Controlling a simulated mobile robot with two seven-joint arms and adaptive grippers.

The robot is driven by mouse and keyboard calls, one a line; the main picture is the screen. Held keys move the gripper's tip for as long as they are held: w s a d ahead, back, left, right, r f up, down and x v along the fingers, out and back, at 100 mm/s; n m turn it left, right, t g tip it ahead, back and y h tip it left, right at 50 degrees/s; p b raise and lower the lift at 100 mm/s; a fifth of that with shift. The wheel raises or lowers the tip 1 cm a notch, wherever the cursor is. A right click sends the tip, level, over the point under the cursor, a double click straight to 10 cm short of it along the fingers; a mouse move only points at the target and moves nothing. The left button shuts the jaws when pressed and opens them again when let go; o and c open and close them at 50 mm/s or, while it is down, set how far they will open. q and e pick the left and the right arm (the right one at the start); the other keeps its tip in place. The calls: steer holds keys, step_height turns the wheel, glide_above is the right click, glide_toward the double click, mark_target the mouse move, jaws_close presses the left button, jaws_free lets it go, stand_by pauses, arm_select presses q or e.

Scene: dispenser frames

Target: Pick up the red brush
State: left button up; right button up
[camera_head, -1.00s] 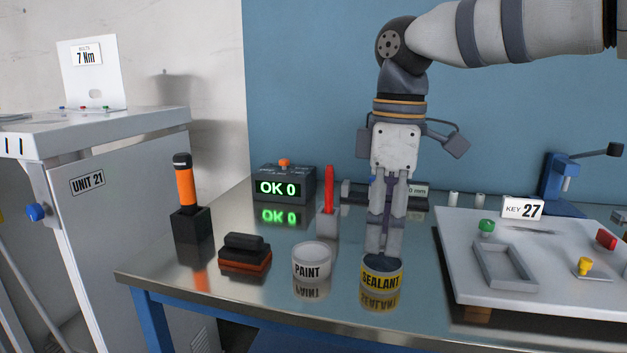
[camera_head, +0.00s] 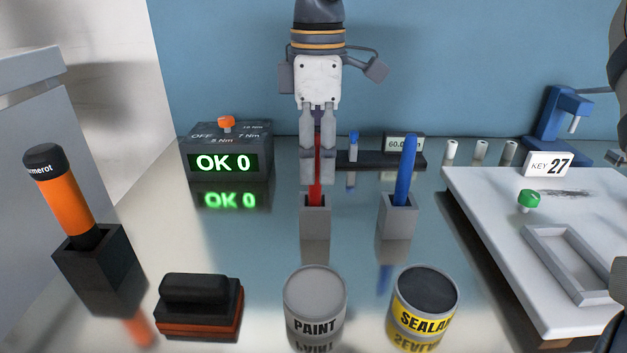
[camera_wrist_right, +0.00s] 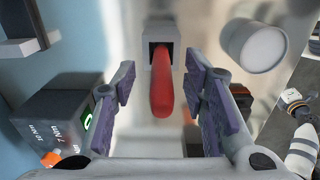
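The red brush (camera_head: 315,190) stands upright in a small grey holder (camera_head: 315,222) on the shiny bench. My right gripper (camera_head: 318,165) comes down from above over its upper part, and the fingers hide some of the handle. In the right wrist view the red brush (camera_wrist_right: 163,92) lies between the two spread purple-padded fingers of the right gripper (camera_wrist_right: 160,78), with gaps on both sides. The right gripper is open. My left gripper is not in view.
A blue brush (camera_head: 406,170) stands in a grey holder close on the right. The OK 0 box (camera_head: 227,150) is at the left. The paint can (camera_head: 315,305), sealant can (camera_head: 425,295) and black block (camera_head: 198,305) stand in front. A white panel (camera_head: 500,205) is at right.

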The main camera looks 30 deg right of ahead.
mark_target(315, 205)
step_height(315, 205, down, 4)
steer(key=shift+a+f, duration=0.15)
steer(key=shift+f, duration=0.05)
jaws_close()
step_height(315, 205, up, 10)
steer(key=shift+r, duration=0.1)
stand_by(0.3)
